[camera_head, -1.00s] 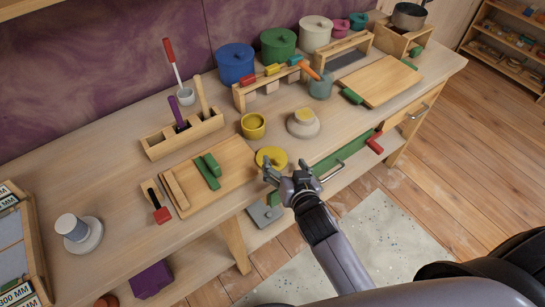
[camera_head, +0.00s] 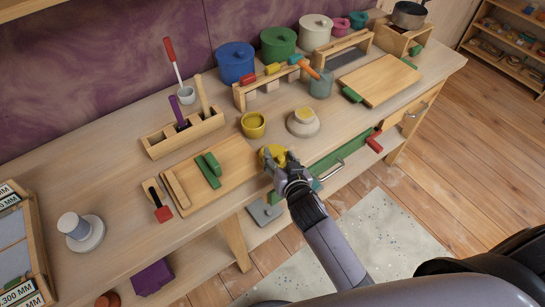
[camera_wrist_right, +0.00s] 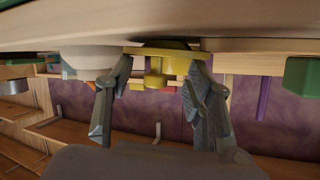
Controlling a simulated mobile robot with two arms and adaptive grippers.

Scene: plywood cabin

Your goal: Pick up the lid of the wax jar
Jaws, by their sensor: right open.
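The yellow lid (camera_head: 270,150) lies flat near the table's front edge, partly hidden by my right gripper (camera_head: 279,161). The yellow jar (camera_head: 253,126) stands open just behind it. In the right wrist view, which is upside down, the lid shows as a flat yellow strip (camera_wrist_right: 138,50) at the far end of my open fingers (camera_wrist_right: 161,66). The fingers appear on either side of yellow, with nothing gripped; contact with the lid cannot be told. My left gripper is not in view.
A cream round container (camera_head: 303,122) stands right of the jar. A wooden board (camera_head: 230,172) with a green piece (camera_head: 208,170) lies left of the lid. A tool holder (camera_head: 186,134) stands behind the board.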

